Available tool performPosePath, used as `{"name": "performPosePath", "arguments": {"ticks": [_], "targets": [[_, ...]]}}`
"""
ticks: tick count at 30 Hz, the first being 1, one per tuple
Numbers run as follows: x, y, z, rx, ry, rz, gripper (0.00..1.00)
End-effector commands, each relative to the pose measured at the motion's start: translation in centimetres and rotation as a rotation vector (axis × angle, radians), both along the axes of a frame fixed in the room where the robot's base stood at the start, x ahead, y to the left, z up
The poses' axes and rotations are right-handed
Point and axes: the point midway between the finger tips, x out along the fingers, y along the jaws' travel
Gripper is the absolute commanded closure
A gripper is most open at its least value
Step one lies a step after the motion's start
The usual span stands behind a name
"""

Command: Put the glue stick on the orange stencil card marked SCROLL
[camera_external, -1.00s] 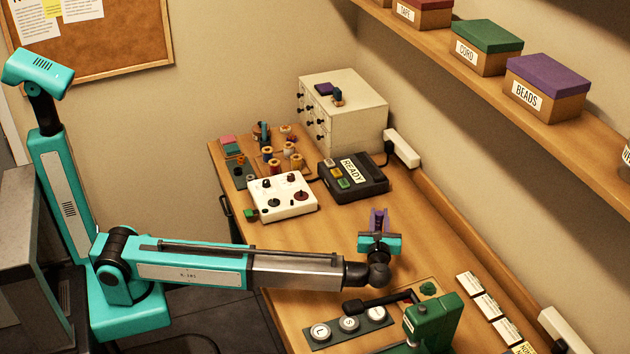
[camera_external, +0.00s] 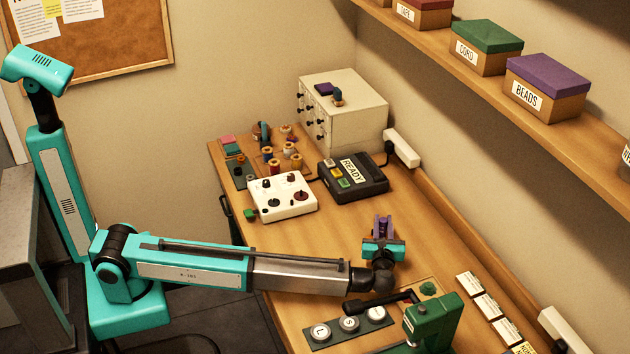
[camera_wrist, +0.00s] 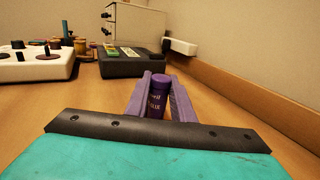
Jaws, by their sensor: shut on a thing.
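My gripper (camera_external: 382,226) is over the middle of the table at the far end of my outstretched arm, its purple fingers pointing away. In the wrist view my gripper (camera_wrist: 160,95) is shut on a dark purple cylinder with gold lettering, which I take as the glue stick (camera_wrist: 158,99). The glue stick stands roughly upright between the fingers. Its lower end is hidden, so I cannot tell whether it touches the table. I cannot make out an orange stencil card marked SCROLL in either view.
A white knob box (camera_external: 284,198) and a black box marked READY (camera_external: 353,180) stand beyond my gripper. A beige drawer cabinet (camera_external: 345,115) is behind them. A green tool (camera_external: 432,322) and labelled white cards (camera_external: 478,295) are nearer. Bare table (camera_external: 335,232) lies left of my gripper.

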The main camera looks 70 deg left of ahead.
Motion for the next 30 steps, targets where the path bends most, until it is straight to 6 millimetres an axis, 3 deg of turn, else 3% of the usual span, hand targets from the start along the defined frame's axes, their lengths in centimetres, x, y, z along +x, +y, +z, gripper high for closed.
{"name": "performPosePath", "arguments": {"ticks": [15, 16, 19, 30], "targets": [[0.0, 0.0, -0.66, 0.0, 0.0, 0.0, 1.0], [0.0, 0.0, -0.65, 0.0, 0.0, 0.0, 0.75], [-0.01, 0.0, -0.64, 0.0, 0.0, 0.0, 0.6], [-0.01, 0.0, -0.49, 0.0, 0.0, 0.0, 0.6]]}}
